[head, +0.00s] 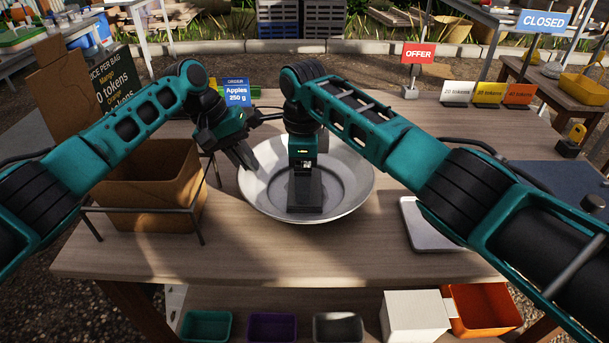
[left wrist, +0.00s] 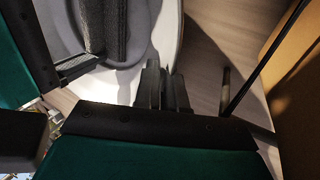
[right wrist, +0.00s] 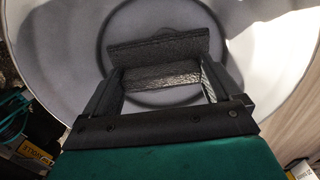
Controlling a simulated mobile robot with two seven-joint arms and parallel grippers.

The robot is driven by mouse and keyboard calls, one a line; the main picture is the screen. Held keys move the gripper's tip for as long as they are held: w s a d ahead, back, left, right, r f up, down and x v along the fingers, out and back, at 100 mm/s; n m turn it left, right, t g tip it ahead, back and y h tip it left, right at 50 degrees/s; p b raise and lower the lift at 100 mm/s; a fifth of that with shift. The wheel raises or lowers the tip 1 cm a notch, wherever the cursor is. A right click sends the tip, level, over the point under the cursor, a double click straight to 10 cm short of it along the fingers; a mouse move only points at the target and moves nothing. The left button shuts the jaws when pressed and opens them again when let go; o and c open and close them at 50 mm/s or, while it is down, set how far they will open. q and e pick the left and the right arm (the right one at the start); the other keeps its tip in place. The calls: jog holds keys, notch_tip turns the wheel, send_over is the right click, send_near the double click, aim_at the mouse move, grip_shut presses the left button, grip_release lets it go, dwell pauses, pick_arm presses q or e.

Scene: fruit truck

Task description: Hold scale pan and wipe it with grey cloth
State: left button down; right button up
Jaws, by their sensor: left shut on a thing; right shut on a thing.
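The scale pan (head: 350,193) is a wide, shallow metal dish on the wooden table in the head view. My left gripper (head: 246,158) is shut on its left rim; the left wrist view shows the fingers close together at the pale rim (left wrist: 166,30). My right gripper (head: 304,188) points down into the pan and is shut on the dark grey cloth (right wrist: 160,47). The cloth lies against the pan's inner floor in the right wrist view and also shows in the left wrist view (left wrist: 104,25). The fingers hide part of it.
A brown cardboard box (head: 145,210) in a wire stand is left of the pan. A flat silver scale plate (head: 425,228) lies to the right. A blue Apples sign (head: 237,93) stands behind. Coloured bins (head: 272,327) sit below the table's front edge.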

jog(key=shift+w+d+f, duration=0.1)
jog(key=shift+w, duration=0.15)
jog(key=shift+s, duration=0.95)
jog(key=shift+w, duration=0.95)
